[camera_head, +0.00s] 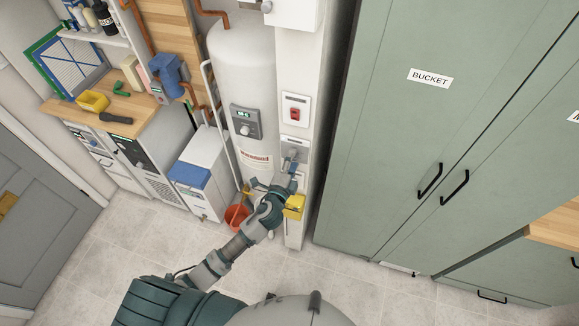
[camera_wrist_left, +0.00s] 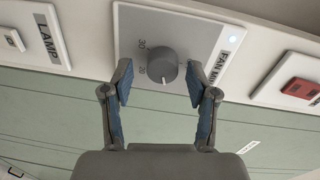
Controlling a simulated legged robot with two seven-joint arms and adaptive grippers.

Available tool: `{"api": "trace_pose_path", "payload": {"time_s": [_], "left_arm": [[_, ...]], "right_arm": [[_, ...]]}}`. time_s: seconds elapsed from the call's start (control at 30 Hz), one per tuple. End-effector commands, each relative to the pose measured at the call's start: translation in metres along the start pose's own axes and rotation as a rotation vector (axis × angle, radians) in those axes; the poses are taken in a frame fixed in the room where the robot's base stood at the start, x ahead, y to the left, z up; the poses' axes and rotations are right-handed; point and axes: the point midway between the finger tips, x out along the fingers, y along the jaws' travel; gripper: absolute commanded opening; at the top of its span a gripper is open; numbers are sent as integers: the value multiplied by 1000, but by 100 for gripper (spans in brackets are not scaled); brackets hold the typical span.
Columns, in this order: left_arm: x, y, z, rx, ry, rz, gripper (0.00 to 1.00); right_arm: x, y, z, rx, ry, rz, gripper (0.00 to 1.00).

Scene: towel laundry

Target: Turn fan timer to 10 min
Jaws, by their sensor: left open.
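The fan timer is a round grey knob (camera_wrist_left: 162,67) on a grey-and-white plate (camera_wrist_left: 196,27) in the left wrist view. Its white pointer mark faces the bottom of the picture. The numbers 30 and 20 show left of the knob; other marks are hidden. The label reads partly "FAN MIN", cut by a finger, and a small light (camera_wrist_left: 232,39) glows beside it. My left gripper (camera_wrist_left: 160,84) is open, with one blue-padded finger on each side of the knob and a gap visible to both. In the head view my left gripper (camera_head: 288,172) is at the wall column, covering the knob. My right gripper is out of view.
A red switch (camera_head: 294,113) sits above the timer plate on the white column; it also shows in the wrist view (camera_wrist_left: 300,89). A LAMP switch (camera_wrist_left: 14,40) is on the other side. A yellow box (camera_head: 294,207) is below my gripper. Green cabinets (camera_head: 400,150) stand right, a boiler (camera_head: 240,70) left.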

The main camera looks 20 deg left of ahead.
Motion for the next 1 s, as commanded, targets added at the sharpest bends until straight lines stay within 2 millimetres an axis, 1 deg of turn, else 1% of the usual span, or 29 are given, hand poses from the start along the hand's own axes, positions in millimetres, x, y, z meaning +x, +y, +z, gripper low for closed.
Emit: {"api": "trace_pose_path", "payload": {"time_s": [0.17,0.4,0.53,0.6,0.7,1.0], "left_arm": [[-26,1,0,0,0,3,59],[-80,3,0,-1,0,5,59],[-102,3,0,-1,0,6,59],[-109,3,0,0,0,5,59],[-115,3,0,0,0,4,59],[-116,2,0,0,0,4,59]], "right_arm": [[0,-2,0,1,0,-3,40],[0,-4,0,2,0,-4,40],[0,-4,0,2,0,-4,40],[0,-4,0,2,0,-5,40],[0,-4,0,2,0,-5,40],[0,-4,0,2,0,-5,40]]}}
